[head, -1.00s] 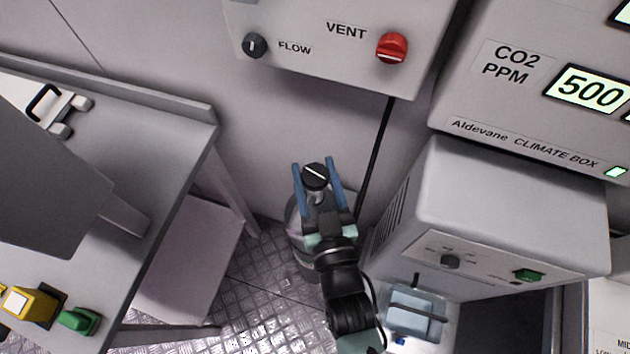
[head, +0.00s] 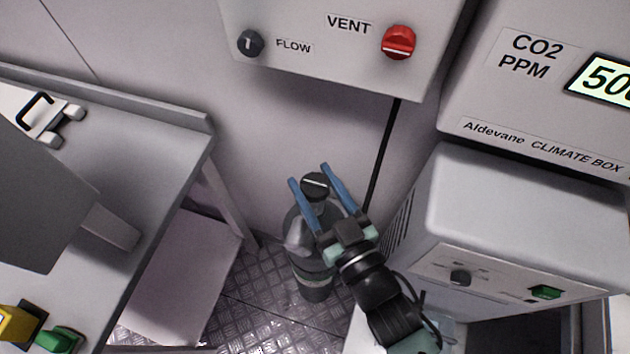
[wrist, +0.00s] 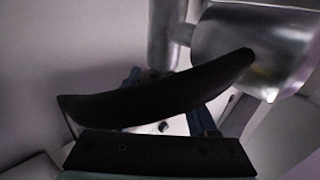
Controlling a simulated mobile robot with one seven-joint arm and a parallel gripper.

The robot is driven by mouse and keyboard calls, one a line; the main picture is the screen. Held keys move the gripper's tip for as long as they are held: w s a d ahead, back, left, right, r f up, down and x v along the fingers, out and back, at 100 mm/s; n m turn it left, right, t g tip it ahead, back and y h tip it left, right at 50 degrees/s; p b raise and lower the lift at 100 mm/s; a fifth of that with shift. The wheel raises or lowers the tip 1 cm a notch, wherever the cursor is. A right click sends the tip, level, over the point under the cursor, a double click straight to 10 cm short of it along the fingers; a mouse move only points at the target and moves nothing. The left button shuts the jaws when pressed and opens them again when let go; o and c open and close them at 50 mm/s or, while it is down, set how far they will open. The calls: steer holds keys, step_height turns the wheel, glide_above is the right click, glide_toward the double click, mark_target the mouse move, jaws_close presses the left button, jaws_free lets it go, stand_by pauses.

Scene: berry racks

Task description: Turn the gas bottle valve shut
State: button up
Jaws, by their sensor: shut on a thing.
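The gas bottle (head: 312,284) is a grey cylinder standing on the floor against the wall. Its valve is a round black knob (head: 315,182) on top, with a white line lying nearly level across the picture. My gripper (head: 310,175) has its two blue fingers on either side of the knob and is shut on it, pointing up and to the left. In the wrist view, a dark curved shape hides most of the fingers and I cannot see the knob clearly. Shiny metal (wrist: 255,45) shows at the upper right there.
A grey bench (head: 165,130) stands at the left. A grey box unit (head: 520,215) stands close on the right of my arm. A panel with a black flow knob (head: 250,43) and a red vent knob (head: 399,42) is on the wall above. A dark cable (head: 382,155) runs down behind.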

steer(key=o, duration=1.4)
steer(key=shift+c, duration=0.2)
steer(key=shift+s, duration=0.1)
steer(key=v, duration=1.3)
steer(key=shift+f, duration=0.1)
